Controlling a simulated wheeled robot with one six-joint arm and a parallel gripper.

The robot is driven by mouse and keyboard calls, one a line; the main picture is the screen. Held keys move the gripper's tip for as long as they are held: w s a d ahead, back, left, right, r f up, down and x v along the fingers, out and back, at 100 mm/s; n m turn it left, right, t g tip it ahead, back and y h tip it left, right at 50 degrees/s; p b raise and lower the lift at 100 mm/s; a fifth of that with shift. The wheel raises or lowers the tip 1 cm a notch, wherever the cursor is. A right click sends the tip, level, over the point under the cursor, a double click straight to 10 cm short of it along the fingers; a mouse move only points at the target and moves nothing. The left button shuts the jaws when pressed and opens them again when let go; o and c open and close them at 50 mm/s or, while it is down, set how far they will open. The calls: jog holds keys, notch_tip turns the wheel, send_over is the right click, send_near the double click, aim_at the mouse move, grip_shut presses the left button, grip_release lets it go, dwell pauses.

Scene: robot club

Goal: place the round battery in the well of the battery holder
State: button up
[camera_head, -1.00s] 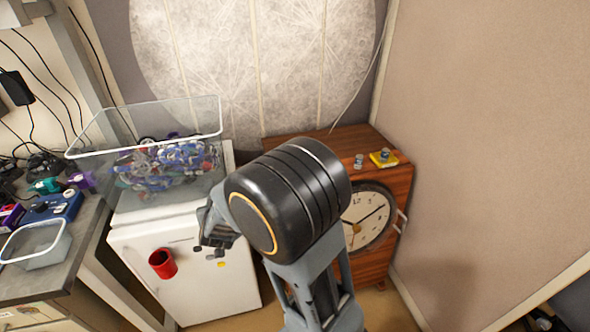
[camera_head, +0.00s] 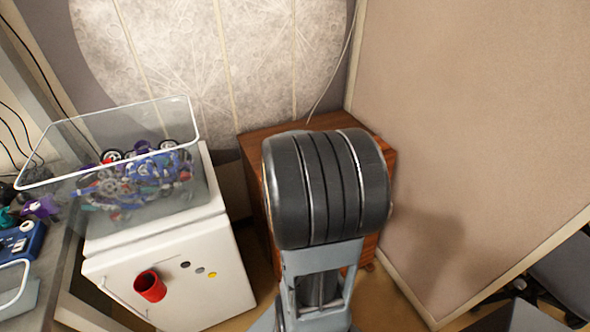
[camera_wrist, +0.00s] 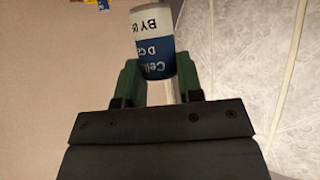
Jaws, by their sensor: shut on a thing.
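In the wrist view, my gripper (camera_wrist: 158,76) is shut on the round battery (camera_wrist: 153,42), a cylinder with a white and blue printed label. In the head view, my arm hides the gripper, the battery and most of the cabinet top.
A wooden cabinet (camera_head: 262,135) stands behind my arm, with a tan panel (camera_head: 460,120) to its right. A white fridge (camera_head: 205,265) with a red cup (camera_head: 150,286) on its front stands left, bearing a clear bin (camera_head: 110,195) of parts.

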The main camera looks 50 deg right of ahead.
jog(key=shift+s+d+f+m+g, duration=0.1)
jog(key=shift+d+f+m+g, duration=0.05)
jog(key=shift+d, duration=0.35)
jog(key=shift+d+f+m+g, duration=0.1)
jog(key=shift+d+m+g, duration=0.05)
jog(key=shift+d, duration=0.3)
jog(key=shift+w+d+f+b, duration=0.4)
jog(key=shift+w+d+f, duration=0.7)
jog(key=shift+w+f, duration=0.85)
jog(key=shift+w+d+f+b, duration=0.4)
jog(key=shift+w+d+f, duration=0.65)
jog(key=shift+w+f, duration=0.85)
jog(key=shift+w+d+f+b, duration=0.4)
jog(key=shift+w+d+f, duration=0.95)
jog(key=shift+f, duration=0.9)
jog(key=shift+w+a+f, duration=0.1)
jog(key=shift+w+a, duration=0.05)
jog(key=shift+a, duration=0.1)
jog(key=o, duration=1)
jog(key=shift+c, duration=0.2)
